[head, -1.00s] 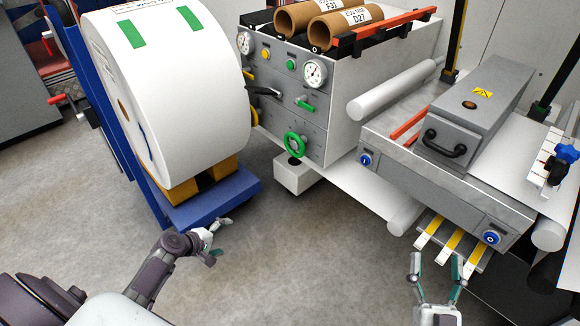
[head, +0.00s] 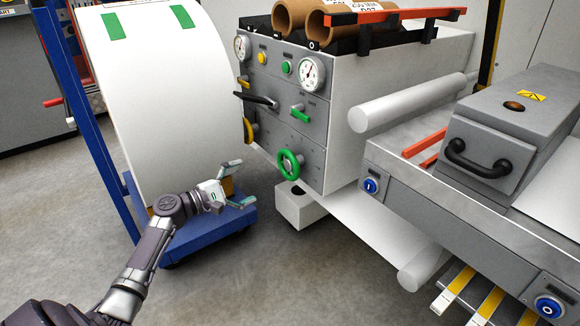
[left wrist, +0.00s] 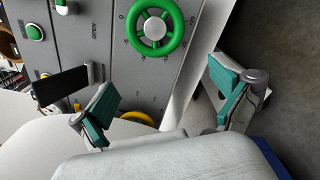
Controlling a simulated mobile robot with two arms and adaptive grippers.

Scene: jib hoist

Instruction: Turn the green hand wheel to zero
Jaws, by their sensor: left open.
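The green hand wheel (head: 290,164) is low on the grey front panel of the machine, near the panel's lower edge. In the left wrist view the wheel (left wrist: 155,29) is at the top, a little beyond the fingertips, with a numbered scale around it. My left gripper (head: 240,181) is open and empty, to the left of the wheel and apart from it. In the left wrist view its two teal-padded fingers (left wrist: 168,93) are spread wide. My right gripper is outside both views.
A big white roll (head: 165,90) on a blue stand (head: 215,232) is left of the panel, close to my left arm. A black lever (head: 256,99), green handle (head: 300,113) and yellow wheel (head: 248,131) are above the wheel. Open floor lies in front.

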